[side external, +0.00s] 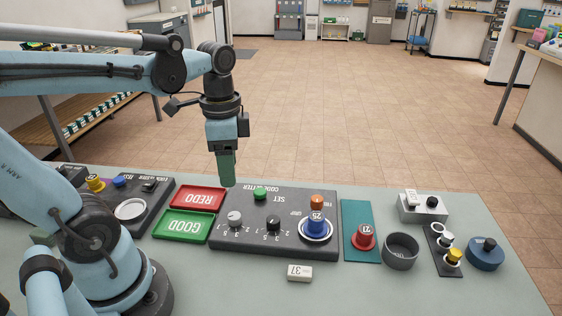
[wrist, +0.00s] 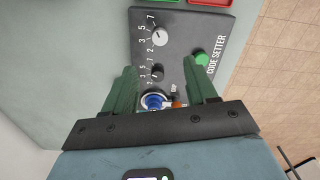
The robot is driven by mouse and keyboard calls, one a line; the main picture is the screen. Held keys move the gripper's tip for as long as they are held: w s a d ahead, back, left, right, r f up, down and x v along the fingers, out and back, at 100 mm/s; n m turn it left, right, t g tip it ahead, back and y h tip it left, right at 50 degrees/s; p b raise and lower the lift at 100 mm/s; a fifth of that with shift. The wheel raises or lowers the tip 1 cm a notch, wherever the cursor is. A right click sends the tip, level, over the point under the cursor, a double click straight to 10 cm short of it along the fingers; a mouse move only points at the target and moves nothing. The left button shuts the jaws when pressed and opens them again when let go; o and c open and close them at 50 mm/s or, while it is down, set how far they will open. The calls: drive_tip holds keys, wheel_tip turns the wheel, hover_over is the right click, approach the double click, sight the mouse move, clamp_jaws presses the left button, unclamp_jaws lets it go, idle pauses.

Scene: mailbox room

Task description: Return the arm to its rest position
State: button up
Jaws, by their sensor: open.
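My gripper (side external: 227,184) hangs above the back left part of the dark code setter panel (side external: 222,246), its green fingers pointing down. In the wrist view the two green fingers of my gripper (wrist: 163,85) are apart, with nothing held between them. The panel has a green button (side external: 260,194), a grey knob (side external: 235,218) and a black knob (side external: 273,222).
Left of the panel lie a red REDO tray (side external: 186,206) and a green GOOD tray (side external: 170,236), both empty. A red piece (side external: 364,238) stands on a teal mat (side external: 352,211). A grey cup (side external: 401,250) and a white block marked 37 (side external: 299,273) are nearby.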

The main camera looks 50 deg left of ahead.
drive_tip(key=w+d+f+n+t, duration=0.1)
drive_tip(key=w+d+n+t, duration=0.3)
drive_tip(key=n+t, duration=0.2)
drive_tip(key=shift+d+f+t, duration=0.2)
drive_tip(key=shift+d+t, duration=0.1)
drive_tip(key=shift+t, duration=0.3)
